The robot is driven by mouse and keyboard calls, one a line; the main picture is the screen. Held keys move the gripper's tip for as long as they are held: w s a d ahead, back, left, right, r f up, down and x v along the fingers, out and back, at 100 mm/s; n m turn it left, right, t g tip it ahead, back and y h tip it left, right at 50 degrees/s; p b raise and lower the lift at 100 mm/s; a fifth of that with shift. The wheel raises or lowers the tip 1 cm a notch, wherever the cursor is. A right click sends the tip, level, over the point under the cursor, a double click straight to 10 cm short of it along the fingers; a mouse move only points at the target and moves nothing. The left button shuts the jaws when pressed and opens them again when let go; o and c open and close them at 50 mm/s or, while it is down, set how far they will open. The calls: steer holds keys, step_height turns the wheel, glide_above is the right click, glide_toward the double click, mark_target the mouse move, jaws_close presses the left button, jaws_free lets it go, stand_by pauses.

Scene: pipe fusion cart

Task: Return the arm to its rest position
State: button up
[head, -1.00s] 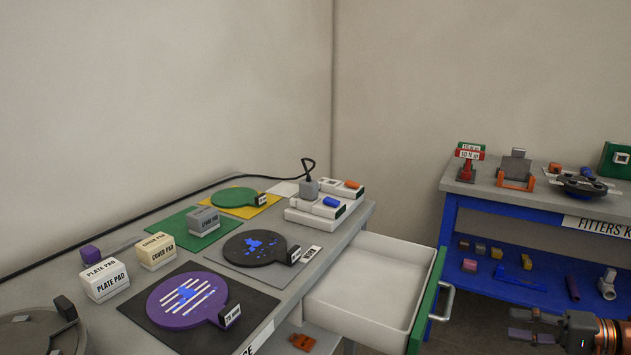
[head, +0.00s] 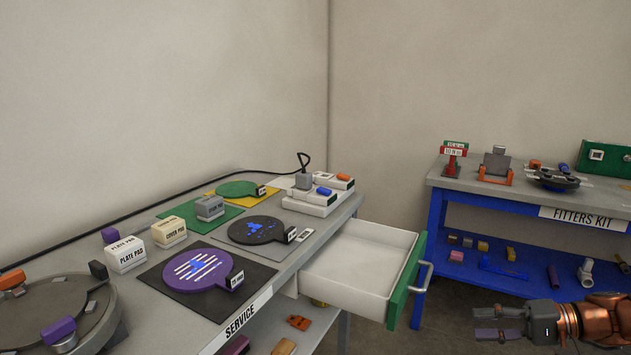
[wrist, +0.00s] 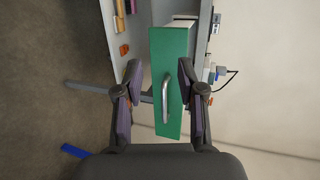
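My gripper (head: 491,324) is at the lower right of the head view, in front of the blue bench and to the right of the open drawer. In the wrist view my gripper (wrist: 158,92) has its two fingers spread apart with nothing between them. The drawer's green front (wrist: 172,62) and metal handle (wrist: 165,98) show beyond the fingers, apart from them.
The white drawer (head: 362,262) stands pulled out of the service bench (head: 262,285), its green front (head: 407,278) facing right. The blue fitters bench (head: 510,200) is at the right, with several parts on its shelf. Bare floor lies between the two.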

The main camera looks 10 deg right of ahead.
steer(key=s+a+n+g+h, duration=0.2)
steer(key=s+a+g, duration=0.2)
steer(key=a, duration=0.7)
steer(key=s+a+n+g+h, duration=0.2)
steer(key=s+a+g, duration=0.15)
steer(key=a, duration=0.65)
steer(key=s+f+n+g+h, duration=0.1)
steer(key=s+f+h, duration=0.1)
steer(key=s+h, duration=0.45)
steer(key=s+f+n+g+h, duration=0.1)
steer(key=s+f+h, duration=0.2)
steer(key=s, duration=0.7)
step_height(320, 180, up, 21)
steer(key=t+p, duration=0.1)
steer(key=p, duration=1.8)
steer(key=shift+a+f, duration=0.15)
steer(key=shift+a, duration=0.2)
